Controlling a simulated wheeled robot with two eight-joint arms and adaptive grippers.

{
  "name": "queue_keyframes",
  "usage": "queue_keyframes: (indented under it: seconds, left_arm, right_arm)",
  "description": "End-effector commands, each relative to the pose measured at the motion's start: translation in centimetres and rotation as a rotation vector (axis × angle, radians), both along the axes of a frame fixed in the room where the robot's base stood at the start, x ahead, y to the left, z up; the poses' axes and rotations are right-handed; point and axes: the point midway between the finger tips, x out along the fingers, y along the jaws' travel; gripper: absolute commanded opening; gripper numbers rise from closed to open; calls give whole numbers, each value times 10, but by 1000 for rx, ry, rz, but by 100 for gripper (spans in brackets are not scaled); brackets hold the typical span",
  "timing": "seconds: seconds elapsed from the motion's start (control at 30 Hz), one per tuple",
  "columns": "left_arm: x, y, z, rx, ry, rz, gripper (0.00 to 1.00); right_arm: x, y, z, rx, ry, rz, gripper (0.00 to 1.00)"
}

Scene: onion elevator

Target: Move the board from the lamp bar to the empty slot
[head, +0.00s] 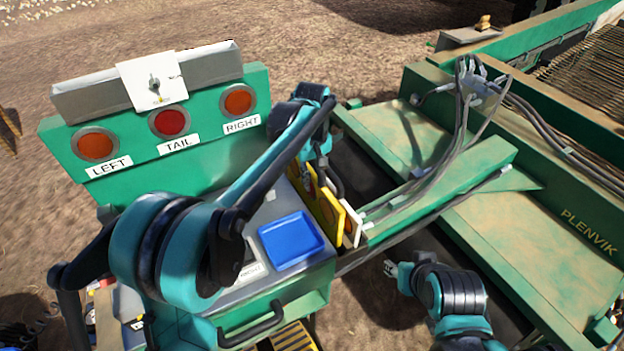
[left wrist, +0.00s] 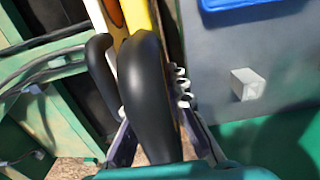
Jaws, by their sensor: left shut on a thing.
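The lamp bar, a green panel (head: 205,158) with round lamps labelled LEFT, TAIL and RIGHT, stands at the left in the head view. My left gripper (head: 318,168) reaches over the dark slots beside the grey console top. It is shut around a black curved part at a yellow board (head: 327,212). The left wrist view shows this yellow board (left wrist: 138,14) behind the black part, between my left fingers (left wrist: 158,140), with a white board (left wrist: 99,14) beside it. The boards' lower ends and the empty slot are hidden. My right gripper (head: 391,268) is away to the right, its opening unclear.
A blue tray (head: 290,240) lies on the console top, close to the boards. A white plate with a switch (head: 153,84) sits above the lamps. Grey cables (head: 460,140) hang over the green machine frame (head: 540,225) at the right.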

Motion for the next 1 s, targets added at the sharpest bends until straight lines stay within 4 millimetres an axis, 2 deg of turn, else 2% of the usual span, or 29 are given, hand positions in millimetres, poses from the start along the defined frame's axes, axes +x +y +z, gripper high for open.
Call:
queue_keyframes:
  seconds: [0.47, 1.0]
  left_arm:
    - [0, 0, 0, 0, 0, 0, 0]
    - [0, 0, -12, 0, 0, 0, 0]
  right_arm:
    - [0, 0, 1, 0, 0, 0, 40]
    - [0, 0, -6, 0, 0, 0, 40]
